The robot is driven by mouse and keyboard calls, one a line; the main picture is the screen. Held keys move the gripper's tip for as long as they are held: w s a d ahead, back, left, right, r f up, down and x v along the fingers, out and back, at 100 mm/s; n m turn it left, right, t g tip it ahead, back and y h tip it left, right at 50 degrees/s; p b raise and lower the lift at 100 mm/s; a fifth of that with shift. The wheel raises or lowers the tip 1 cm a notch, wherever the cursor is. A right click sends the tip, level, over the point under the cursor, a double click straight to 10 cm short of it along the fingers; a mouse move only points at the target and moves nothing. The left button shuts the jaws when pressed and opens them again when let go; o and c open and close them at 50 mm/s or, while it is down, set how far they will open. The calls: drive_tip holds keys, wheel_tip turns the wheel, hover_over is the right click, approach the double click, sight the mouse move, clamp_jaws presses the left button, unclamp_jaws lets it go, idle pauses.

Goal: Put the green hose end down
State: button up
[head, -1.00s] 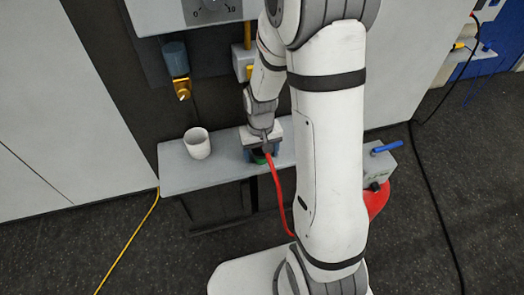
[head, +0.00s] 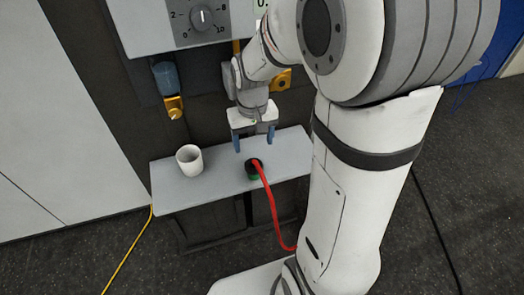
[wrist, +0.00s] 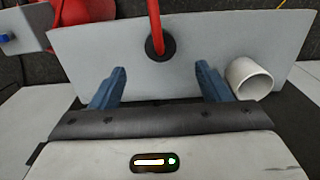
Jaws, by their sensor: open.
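The green hose end (head: 253,173) rests on the grey shelf (head: 215,187), with a black top and a red hose (head: 272,207) running from it over the front edge. In the wrist view its black part (wrist: 160,46) shows beyond and between the fingers, apart from them; its green part is hidden there. My gripper (head: 255,141) is open and empty, above and behind the hose end, its blue fingers pointing down. The fingers also show in the wrist view (wrist: 160,80).
A white cup (head: 189,159) stands on the shelf left of the hose end. Behind are a control box with a dial (head: 201,17) and a blue and yellow fitting (head: 168,90) on the wall. A yellow cable (head: 128,249) lies at left. The shelf's right part is clear.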

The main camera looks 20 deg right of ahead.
drive_tip(key=s+r+t, duration=0.2)
drive_tip(key=s+r, duration=0.5)
drive_tip(key=s, duration=0.6)
drive_tip(key=shift+r, duration=0.2)
idle(0.9)
